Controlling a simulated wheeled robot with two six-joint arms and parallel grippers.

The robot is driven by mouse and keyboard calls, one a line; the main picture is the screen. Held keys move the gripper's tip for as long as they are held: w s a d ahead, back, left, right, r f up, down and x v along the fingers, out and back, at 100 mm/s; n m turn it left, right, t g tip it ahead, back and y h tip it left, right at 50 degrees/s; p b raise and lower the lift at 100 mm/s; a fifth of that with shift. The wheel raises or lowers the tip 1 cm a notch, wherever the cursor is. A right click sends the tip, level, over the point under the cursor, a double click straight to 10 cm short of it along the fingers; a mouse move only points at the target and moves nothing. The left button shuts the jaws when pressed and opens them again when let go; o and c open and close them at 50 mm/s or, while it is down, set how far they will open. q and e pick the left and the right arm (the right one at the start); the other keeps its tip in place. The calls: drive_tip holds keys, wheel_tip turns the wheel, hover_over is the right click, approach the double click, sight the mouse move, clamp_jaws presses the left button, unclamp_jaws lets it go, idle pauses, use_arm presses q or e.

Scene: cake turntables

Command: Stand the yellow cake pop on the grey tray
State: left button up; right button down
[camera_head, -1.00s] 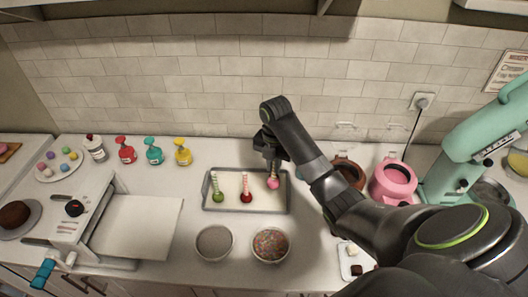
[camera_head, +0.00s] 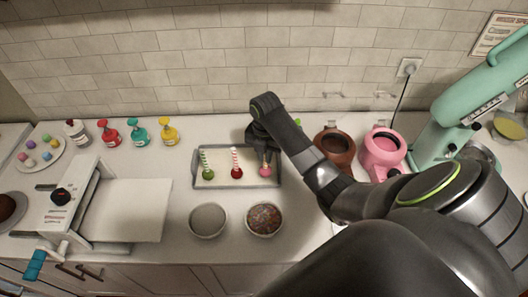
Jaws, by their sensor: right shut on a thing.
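The grey tray (camera_head: 226,187) lies mid-counter with a pale inner surface. A green cake pop (camera_head: 208,174) and a red cake pop (camera_head: 237,173) stand on it, striped sticks up. My right gripper (camera_head: 264,150) points down over the tray's right end and is shut on the stick of a pink cake pop (camera_head: 265,171). The pink ball is at the tray surface; I cannot tell whether it touches. The fingers hide most of the stick. I cannot make out a yellow cake pop on a stick. My left gripper is out of view.
A plate (camera_head: 61,151) of several coloured balls stands at the left. Squeeze bottles (camera_head: 169,131) stand at the back. Two bowls (camera_head: 208,220) sit in front of the tray. Brown and pink pots (camera_head: 382,152) and a mint mixer (camera_head: 480,100) are at the right.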

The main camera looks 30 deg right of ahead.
drive_tip(key=shift+w, duration=0.1)
drive_tip(key=shift+w+a, duration=0.1)
drive_tip(key=shift+a, duration=0.05)
drive_tip(key=shift+f, duration=0.65)
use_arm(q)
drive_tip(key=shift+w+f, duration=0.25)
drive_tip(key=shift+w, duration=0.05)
use_arm(e)
drive_tip(key=c, duration=1.4)
unclamp_jaws()
drive_tip(key=shift+o, duration=0.2)
